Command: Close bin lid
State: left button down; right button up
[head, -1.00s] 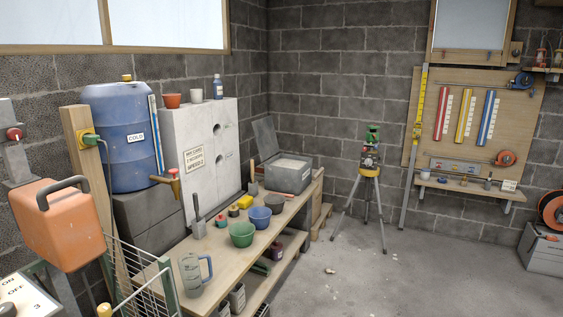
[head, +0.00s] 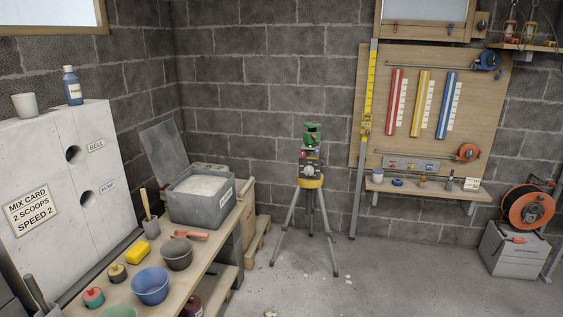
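The grey bin (head: 203,205) stands at the far end of the wooden workbench (head: 200,261), near the wall corner. It is filled with pale powder (head: 203,187). Its grey lid (head: 164,155) stands open, tilted up and back on the left side of the bin. A small label is on the bin's right-hand face. Neither of my grippers shows in the head view.
A scoop (head: 149,212), yellow sponge (head: 138,253), dark bowl (head: 177,254), red-handled trowel (head: 191,234) and blue bowl (head: 150,286) lie before the bin. A tripod instrument (head: 311,176) stands right of the bench. The floor (head: 400,280) at right is mostly clear.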

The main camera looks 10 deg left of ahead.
aim_at(163, 143)
jog(key=i+l, duration=0.1)
jog(key=i, duration=2)
jog(key=i+j+u, duration=0.05)
jog(key=j, duration=0.05)
